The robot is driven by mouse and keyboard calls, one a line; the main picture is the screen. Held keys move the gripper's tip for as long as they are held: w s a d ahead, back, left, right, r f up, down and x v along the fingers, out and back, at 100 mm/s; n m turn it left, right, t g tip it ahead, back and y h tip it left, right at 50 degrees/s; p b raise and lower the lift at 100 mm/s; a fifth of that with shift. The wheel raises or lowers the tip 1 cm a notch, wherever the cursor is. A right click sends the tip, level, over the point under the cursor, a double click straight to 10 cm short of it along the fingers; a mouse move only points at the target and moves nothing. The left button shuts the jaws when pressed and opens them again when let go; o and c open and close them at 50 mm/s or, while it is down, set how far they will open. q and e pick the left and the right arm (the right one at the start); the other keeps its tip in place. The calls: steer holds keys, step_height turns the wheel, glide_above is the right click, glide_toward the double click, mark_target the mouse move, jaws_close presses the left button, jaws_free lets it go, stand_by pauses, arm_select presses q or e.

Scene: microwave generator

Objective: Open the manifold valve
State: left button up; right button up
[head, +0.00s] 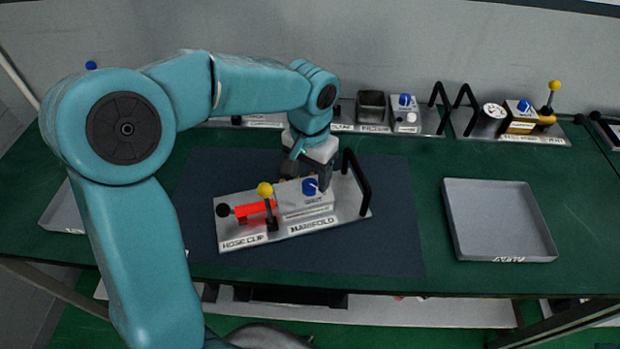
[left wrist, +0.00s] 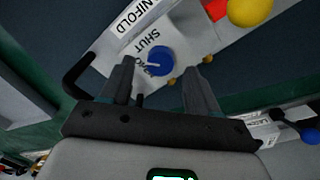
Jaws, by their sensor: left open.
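The manifold module (head: 340,207) is a grey plate with a black handle, lying on the dark mat. Its valve is a round blue knob (head: 310,186) with a white pointer mark, on a light grey block. The knob also shows in the left wrist view (left wrist: 160,61), beside the printed word SHUT; another word is partly hidden by a finger. My left gripper (head: 307,175) is open and hangs just above and behind the knob. In the left wrist view its two fingers (left wrist: 159,85) stand either side of the knob, with space to each. Contact cannot be told.
A red hose clip part (head: 250,211) and yellow-balled lever (head: 265,190) stand left of the knob. The plate's black handle (head: 357,182) rises close on the right. A grey tray (head: 500,225) lies right. More modules (head: 405,115) line the back.

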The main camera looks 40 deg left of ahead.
mark_target(310, 187)
arm_select(q)
steer(key=shift+f, duration=1.25)
steer(key=c, duration=1)
steer(key=shift+c, duration=0.2)
